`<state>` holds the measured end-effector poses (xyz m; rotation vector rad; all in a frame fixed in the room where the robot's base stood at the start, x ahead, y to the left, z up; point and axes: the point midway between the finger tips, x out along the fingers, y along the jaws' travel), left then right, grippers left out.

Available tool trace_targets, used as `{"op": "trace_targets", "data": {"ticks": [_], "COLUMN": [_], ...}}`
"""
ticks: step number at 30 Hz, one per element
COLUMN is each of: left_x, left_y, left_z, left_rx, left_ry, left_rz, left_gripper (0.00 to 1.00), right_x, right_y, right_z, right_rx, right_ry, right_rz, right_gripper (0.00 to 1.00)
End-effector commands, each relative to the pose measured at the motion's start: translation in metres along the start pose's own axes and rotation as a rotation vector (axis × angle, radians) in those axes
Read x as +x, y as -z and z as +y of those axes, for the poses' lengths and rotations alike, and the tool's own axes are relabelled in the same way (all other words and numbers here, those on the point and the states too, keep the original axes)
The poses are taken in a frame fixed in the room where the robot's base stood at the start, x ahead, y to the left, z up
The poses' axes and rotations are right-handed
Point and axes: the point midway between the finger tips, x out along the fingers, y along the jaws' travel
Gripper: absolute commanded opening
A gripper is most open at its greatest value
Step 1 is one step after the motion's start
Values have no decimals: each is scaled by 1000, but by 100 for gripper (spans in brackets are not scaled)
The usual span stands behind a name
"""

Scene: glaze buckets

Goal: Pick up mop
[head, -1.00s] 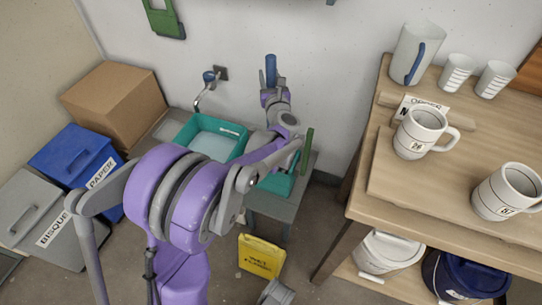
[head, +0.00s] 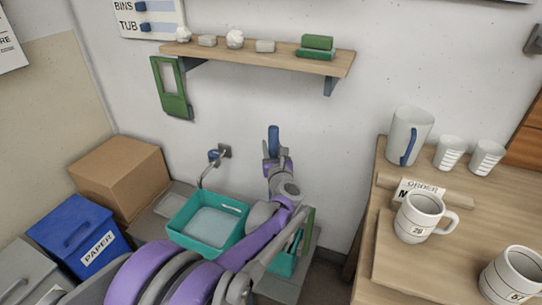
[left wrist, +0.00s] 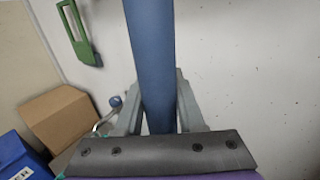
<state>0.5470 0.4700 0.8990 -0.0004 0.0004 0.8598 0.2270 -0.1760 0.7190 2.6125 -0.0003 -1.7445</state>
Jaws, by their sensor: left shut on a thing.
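A blue pole (head: 273,141), apparently the mop's handle, stands upright in front of the wall, right of the tap. My left gripper (head: 277,164) is shut around it, and a short length sticks out above the fingers. In the left wrist view the blue pole (left wrist: 150,55) runs up between the two grey fingers (left wrist: 153,112). The lower part of the mop and its head are hidden behind my arm. My right gripper is not in view.
A teal tub (head: 240,207) stands below a tap (head: 216,155). A wooden shelf (head: 345,62) and a green frame (head: 172,90) are on the wall. A cardboard box (head: 120,178) is at left. A wooden table (head: 365,240) with mugs is at right.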

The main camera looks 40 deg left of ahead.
Motion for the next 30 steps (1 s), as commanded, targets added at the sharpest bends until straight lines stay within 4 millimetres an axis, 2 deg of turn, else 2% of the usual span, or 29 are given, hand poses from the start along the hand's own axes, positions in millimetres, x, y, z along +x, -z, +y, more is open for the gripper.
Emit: {"op": "trace_targets", "data": {"ticks": [1,3,15,21,30], "left_x": [0,0,0,0,0], "left_y": [-15,-31,-112,-131,-134], "left_z": [1,1,1,0,0], "left_rx": [0,0,1,1,1], "left_ry": [-1,-1,-1,-1,0], "left_rz": [-1,-2,-1,-1,-1], "left_gripper": [0,0,0,0,0], "right_x": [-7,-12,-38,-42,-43], "right_y": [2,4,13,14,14], "right_z": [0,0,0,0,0], "right_rx": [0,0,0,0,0], "right_ry": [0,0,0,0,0], "right_rz": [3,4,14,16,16], "right_gripper": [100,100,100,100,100]}}
